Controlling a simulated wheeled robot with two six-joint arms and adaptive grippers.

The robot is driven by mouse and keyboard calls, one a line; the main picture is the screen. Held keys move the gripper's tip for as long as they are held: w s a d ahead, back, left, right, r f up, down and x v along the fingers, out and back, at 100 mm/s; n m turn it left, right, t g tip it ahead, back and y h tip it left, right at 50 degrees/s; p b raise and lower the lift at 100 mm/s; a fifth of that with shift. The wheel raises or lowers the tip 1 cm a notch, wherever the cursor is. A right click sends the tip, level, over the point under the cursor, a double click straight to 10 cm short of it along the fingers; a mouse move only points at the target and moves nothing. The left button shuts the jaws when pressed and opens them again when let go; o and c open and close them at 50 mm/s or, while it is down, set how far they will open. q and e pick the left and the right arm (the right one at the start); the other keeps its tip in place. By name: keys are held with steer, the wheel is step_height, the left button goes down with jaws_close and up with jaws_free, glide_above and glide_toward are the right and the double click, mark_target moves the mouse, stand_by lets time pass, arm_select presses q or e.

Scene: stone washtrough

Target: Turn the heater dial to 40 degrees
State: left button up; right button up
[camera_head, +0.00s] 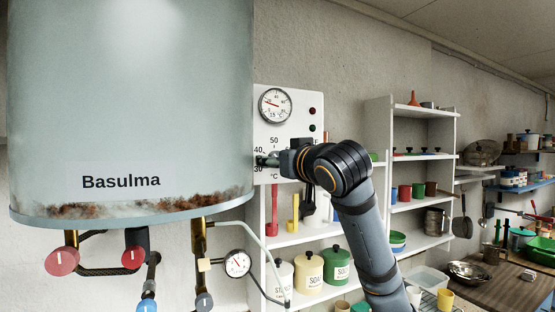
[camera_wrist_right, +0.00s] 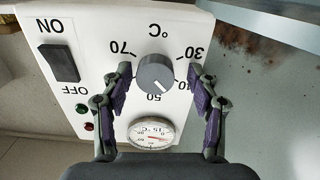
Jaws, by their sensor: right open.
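The heater dial (camera_wrist_right: 155,72) is a round grey knob with a white pointer line on a white control panel (camera_head: 262,125). In the wrist view the scale is upside down; the pointer aims down and right, between the 50 and the partly covered 40 marks. My right gripper (camera_wrist_right: 160,72) is open, its two purple-padded fingers on either side of the dial with small gaps visible. In the head view my right gripper (camera_head: 270,160) is at the panel's lower part and covers the dial. My left gripper is not in view.
The panel carries a round thermometer gauge (camera_head: 275,105), a black ON/OFF switch (camera_wrist_right: 58,63) and red and green lamps. The Basulma tank (camera_head: 130,110) stands close to the left. Shelves with canisters (camera_head: 309,270) are below and behind my right arm.

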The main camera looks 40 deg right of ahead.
steer(key=shift+s+d, duration=0.1)
steer(key=shift+d, duration=0.05)
steer(key=shift+c, duration=0.4)
steer(key=shift+d+f, duration=0.1)
steer(key=shift+d, duration=0.15)
steer(key=c, duration=0.5)
steer(key=shift+a, duration=0.15)
steer(key=c, duration=0.6)
steer(key=shift+n+p, duration=0.3)
steer(key=shift+n, duration=1.5)
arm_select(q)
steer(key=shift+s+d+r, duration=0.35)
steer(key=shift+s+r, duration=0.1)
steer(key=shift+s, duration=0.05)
arm_select(e)
steer(key=o, duration=1.2)
steer(key=shift+s, duration=0.15)
